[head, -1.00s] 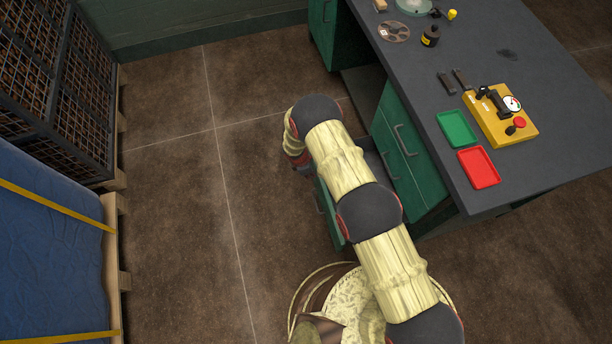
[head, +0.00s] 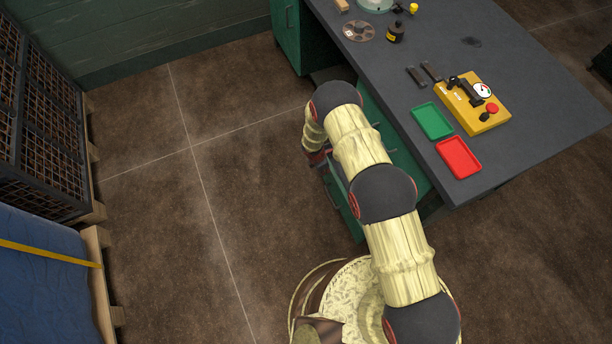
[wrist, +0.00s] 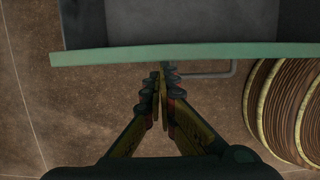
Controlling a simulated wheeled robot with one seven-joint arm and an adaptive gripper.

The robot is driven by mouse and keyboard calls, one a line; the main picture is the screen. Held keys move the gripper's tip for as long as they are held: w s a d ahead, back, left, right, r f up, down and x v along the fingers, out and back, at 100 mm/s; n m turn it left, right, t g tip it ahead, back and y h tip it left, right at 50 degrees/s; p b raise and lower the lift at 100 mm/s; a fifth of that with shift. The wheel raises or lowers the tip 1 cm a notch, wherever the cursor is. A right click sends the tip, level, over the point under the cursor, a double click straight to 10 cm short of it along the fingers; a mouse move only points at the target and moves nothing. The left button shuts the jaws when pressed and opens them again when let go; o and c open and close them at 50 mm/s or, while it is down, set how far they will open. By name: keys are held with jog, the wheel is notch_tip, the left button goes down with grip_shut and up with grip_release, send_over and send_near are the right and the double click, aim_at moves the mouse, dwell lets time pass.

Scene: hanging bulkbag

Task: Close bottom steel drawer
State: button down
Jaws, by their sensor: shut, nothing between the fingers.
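The bottom steel drawer (head: 343,204) is pulled out from the green cabinet under the workbench, partly hidden behind my arm in the head view. In the wrist view its green front edge (wrist: 110,56) runs across the top, with the empty grey inside of the drawer (wrist: 185,20) beyond it. A grey bar handle (wrist: 212,74) sticks out from the front. My gripper (wrist: 161,72) is shut and empty, its fingertips at the outer side of the drawer front, just left of the handle's bar. I cannot tell whether they touch it. The head view hides the fingertips.
The dark workbench top (head: 440,60) carries a green tray (head: 432,121), a red tray (head: 458,158) and a yellow device (head: 475,108). A wire-mesh crate (head: 40,120) and a blue bag (head: 45,280) on pallets stand at left. Floor between is clear.

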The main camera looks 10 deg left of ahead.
jog(key=w+d, duration=0.6)
jog(key=d, duration=0.4)
jog(key=shift+w+b, duration=0.15)
jog(key=shift+b, duration=0.25)
